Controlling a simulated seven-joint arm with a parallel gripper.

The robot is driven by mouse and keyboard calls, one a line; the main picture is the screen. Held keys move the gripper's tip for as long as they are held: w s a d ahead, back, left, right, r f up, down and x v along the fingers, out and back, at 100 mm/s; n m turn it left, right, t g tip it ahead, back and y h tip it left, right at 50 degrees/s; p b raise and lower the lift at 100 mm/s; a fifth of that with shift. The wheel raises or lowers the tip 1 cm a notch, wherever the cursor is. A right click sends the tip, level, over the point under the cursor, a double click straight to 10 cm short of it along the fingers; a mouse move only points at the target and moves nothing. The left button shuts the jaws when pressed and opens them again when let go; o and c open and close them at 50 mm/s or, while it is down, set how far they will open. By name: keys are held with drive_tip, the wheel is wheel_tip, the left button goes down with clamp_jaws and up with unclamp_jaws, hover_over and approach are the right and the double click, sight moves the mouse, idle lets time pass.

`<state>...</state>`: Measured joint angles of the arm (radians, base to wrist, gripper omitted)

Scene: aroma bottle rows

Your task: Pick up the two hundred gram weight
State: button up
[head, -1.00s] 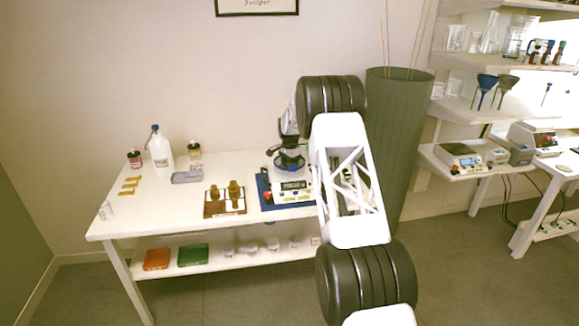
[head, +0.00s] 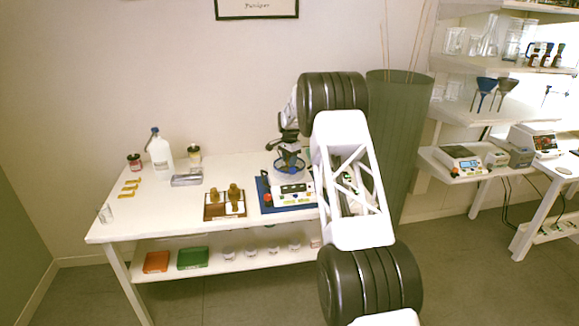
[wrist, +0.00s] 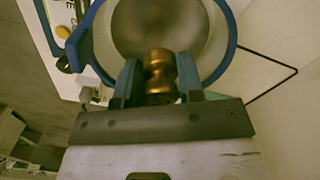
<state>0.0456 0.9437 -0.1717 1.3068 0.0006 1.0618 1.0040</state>
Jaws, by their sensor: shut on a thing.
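My gripper (wrist: 160,88) is shut on a brass weight (wrist: 159,70) with a narrow neck, seen in the wrist view. Behind it is the round grey pan of the balance (wrist: 190,22), ringed in blue. In the head view my gripper (head: 286,142) is over the balance (head: 290,192), which has a blue base and a display at the table's right end. I cannot make out the held weight there, nor read any mark on it. Two more brass weights, a left one (head: 213,195) and a taller right one (head: 234,194), stand in a wooden block (head: 224,213).
On the table (head: 150,221) are a white jug (head: 160,156), two small jars, a grey box (head: 187,177), brass pieces (head: 129,188) and a glass (head: 105,213). A tall green planter (head: 397,150) stands right of the table.

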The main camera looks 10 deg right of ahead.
drive_tip(key=shift+r, duration=3.05)
drive_tip(key=s+a+f+n, duration=0.3)
drive_tip(key=s+a+f, duration=0.1)
drive_tip(key=s+a, duration=0.6)
drive_tip(key=s+a+f+n, duration=0.3)
drive_tip(key=s+a, duration=0.7)
drive_tip(key=s+a+f+n, duration=0.3)
drive_tip(key=s+a+f, duration=0.1)
drive_tip(key=s+a, duration=0.5)
drive_tip(key=shift+s+a+f, duration=0.35)
drive_tip(key=shift+s+a, duration=0.05)
drive_tip(key=shift+s, duration=0.25)
drive_tip(key=shift+w, duration=0.1)
drive_tip(key=shift+w+a+f, duration=0.25)
drive_tip(key=shift+w+a, duration=0.5)
drive_tip(key=shift+w, duration=1.8)
drive_tip(key=shift+w+a+f, duration=0.2)
drive_tip(key=shift+w+a, duration=0.55)
drive_tip(key=shift+w, duration=1.75)
drive_tip(key=shift+w+a+f, duration=0.25)
drive_tip(key=shift+w+a, duration=0.5)
drive_tip(key=shift+w, duration=1.8)
